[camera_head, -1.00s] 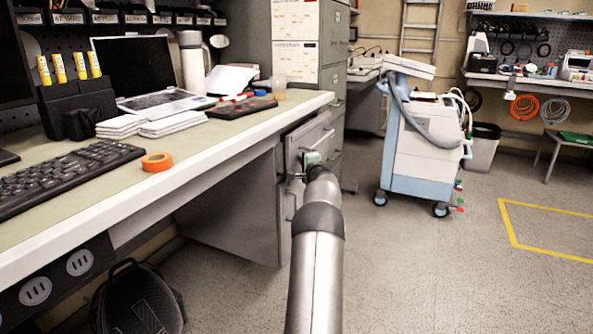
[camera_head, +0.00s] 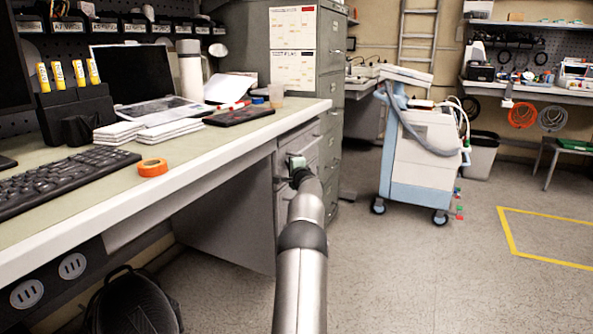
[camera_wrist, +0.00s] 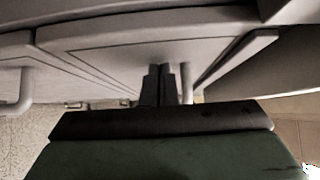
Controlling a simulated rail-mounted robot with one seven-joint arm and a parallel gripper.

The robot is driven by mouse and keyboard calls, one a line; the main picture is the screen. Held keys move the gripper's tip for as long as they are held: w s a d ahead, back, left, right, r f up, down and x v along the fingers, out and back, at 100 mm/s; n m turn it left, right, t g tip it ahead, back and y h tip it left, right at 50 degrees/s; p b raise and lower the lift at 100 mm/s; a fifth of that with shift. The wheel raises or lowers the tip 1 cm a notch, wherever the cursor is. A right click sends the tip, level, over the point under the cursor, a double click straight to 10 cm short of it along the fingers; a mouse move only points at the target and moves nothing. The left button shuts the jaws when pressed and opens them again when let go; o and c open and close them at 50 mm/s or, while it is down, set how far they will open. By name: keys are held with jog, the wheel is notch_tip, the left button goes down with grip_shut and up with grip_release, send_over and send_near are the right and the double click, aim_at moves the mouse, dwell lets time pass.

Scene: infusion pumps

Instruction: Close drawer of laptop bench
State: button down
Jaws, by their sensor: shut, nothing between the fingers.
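The laptop bench (camera_head: 215,143) runs along the left with the laptop (camera_head: 160,110) on top. Its grey drawer (camera_head: 312,146) is under the bench top at the far right end. In the wrist view the drawer front (camera_wrist: 110,42) fills the top middle, with a pale upright handle (camera_wrist: 187,84) on it. My gripper (camera_wrist: 158,74) is shut and empty, its dark fingers at the drawer front just left of the handle. Whether they touch it I cannot tell. In the head view my gripper (camera_head: 296,161) and arm cover part of the drawer. How far the drawer stands out is unclear.
A tall grey filing cabinet (camera_head: 330,125) stands just beyond the drawer. A white and blue medical cart (camera_head: 420,150) is on the floor to the right. A black backpack (camera_head: 135,303) lies under the bench. The floor right of my arm is clear.

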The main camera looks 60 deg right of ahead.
jog(key=s+d+b+v, duration=0.1)
jog(key=d+b+v, duration=0.1)
jog(key=v, duration=1)
jog(key=shift+s+b, duration=0.6)
jog(key=shift+s, duration=0.1)
jog(key=shift+r, duration=0.1)
